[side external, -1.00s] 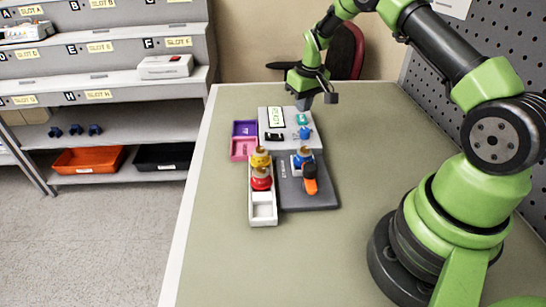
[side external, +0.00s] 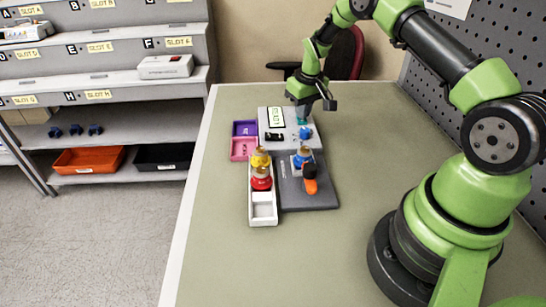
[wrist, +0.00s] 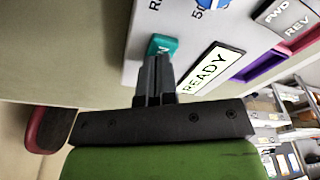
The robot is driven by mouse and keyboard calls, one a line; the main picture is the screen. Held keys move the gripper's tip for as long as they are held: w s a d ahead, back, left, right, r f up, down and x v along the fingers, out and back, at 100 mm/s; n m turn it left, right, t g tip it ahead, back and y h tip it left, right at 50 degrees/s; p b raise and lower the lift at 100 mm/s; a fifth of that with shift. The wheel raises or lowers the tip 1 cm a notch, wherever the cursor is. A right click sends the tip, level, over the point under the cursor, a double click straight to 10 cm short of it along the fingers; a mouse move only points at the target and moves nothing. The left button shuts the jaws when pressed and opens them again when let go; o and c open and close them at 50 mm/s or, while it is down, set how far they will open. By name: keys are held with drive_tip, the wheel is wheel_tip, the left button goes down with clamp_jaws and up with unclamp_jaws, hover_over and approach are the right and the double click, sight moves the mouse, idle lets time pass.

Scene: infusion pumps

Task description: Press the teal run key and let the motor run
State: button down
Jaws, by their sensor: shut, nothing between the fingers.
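The teal run key (wrist: 168,43) is on the grey control box (side external: 268,150); in the side view it shows as a small teal patch (side external: 302,121) under my fingers. My gripper (wrist: 154,62) is shut and empty, its fingertips right at the key and covering part of it. I cannot tell if they touch it. In the side view my gripper (side external: 301,110) is low over the back right of the box. The display (wrist: 210,71) reads READY. A blue knob (wrist: 210,4) and a FWD/REV switch (wrist: 287,18) are beside it.
In front of the box is a dark base (side external: 310,200) with a blue piece (side external: 302,158) and an orange clamp (side external: 310,186). A white tray (side external: 263,221) with yellow and red-topped pieces, and purple (side external: 245,128) and pink (side external: 243,149) bins, stand left.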

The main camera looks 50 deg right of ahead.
drive_tip(key=shift+f, duration=0.2)
wheel_tip(320, 180, up, 8)
idle(1.0)
drive_tip(key=s+a+r+t, duration=0.1)
drive_tip(key=s+a+r, duration=0.4)
drive_tip(key=r, duration=0.4)
drive_tip(key=s+a+r+t, duration=0.2)
drive_tip(key=s+a+r, duration=0.1)
drive_tip(key=a+r, duration=0.5)
drive_tip(key=s+a+r+t+y, duration=0.1)
drive_tip(key=s+a, duration=0.3)
drive_tip(key=s, duration=0.4)
drive_tip(key=s+a+r+m+t+y, duration=0.1)
drive_tip(key=s+a, duration=0.3)
drive_tip(key=s, duration=0.4)
drive_tip(key=shift+s, duration=0.2)
